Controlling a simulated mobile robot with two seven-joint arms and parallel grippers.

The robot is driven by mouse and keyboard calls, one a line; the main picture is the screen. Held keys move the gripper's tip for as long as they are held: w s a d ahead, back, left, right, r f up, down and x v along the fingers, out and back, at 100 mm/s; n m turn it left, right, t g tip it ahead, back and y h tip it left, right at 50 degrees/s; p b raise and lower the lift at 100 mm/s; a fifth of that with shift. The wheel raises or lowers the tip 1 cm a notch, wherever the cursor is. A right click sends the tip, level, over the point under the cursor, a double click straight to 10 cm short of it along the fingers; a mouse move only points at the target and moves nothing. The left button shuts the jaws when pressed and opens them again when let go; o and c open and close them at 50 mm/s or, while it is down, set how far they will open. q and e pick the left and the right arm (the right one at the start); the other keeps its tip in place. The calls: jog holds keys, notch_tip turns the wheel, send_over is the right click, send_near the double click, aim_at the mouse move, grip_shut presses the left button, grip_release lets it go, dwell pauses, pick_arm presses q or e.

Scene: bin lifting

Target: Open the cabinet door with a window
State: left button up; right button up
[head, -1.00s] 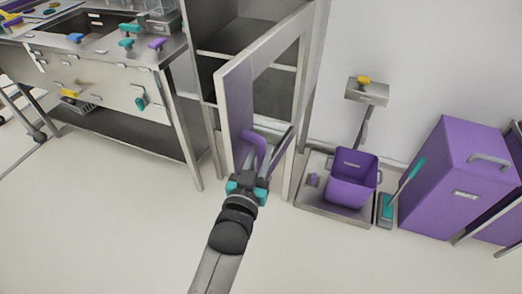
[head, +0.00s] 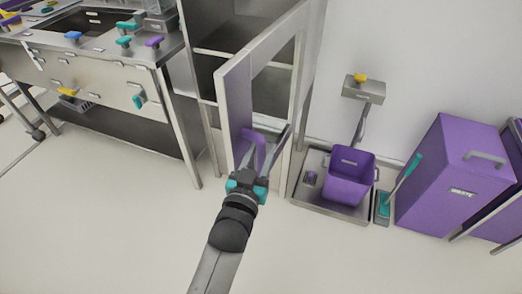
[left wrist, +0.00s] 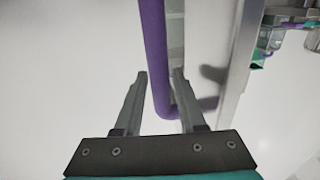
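The cabinet (head: 204,85) stands at the upper middle of the head view. Its framed door with a window (head: 223,95) stands ajar, swung out toward me, and shelves show behind it. The purple door handle (head: 258,154) is a bar, and it also shows in the left wrist view (left wrist: 154,50). My left gripper (head: 264,150) is at the handle. In the left wrist view my left gripper (left wrist: 158,75) has its fingers apart, with the lower part of the handle between them and a gap on each side. My right gripper is not in view.
A steel sink bench (head: 125,75) stands left of the cabinet. A purple bucket (head: 349,177) on a low platform, a teal-and-grey brush (head: 384,206) and a purple waste bin (head: 452,180) stand to the right. The floor in front is clear.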

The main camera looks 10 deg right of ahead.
pick_arm(q)
jog(key=shift+s, duration=0.1)
jog(key=p+v, duration=0.2)
jog(key=v, duration=1.3)
jog(key=shift+f, duration=0.1)
jog(key=s+a+f+g+y, duration=0.2)
jog(key=s+a+f, duration=0.1)
jog(key=f, duration=0.6)
jog(key=s+a+f+n+g+y, duration=0.1)
jog(key=s+a+f+g, duration=0.15)
jog(key=f, duration=0.75)
jog(key=s+a+f+g+y, duration=0.2)
jog(key=a+f+g, duration=0.15)
jog(key=f, duration=0.55)
jog(key=s+a+f+g+y, duration=0.1)
jog(key=s+a+f+g, duration=0.1)
jog(key=s, duration=0.5)
jog(key=s+a+f+n+g+y, duration=0.1)
jog(key=s+a+f+g, duration=0.1)
jog(key=s+a+f, duration=0.3)
jog(key=s+a+f+n+g+y, duration=0.1)
jog(key=s+a+f+g, duration=0.2)
jog(key=s+f, duration=0.3)
jog(key=s+a, duration=0.1)
jog(key=s, duration=0.1)
jog(key=shift+s+a+f, duration=0.25)
jog(key=shift+s+f, duration=0.05)
jog(key=shift+s, duration=0.05)
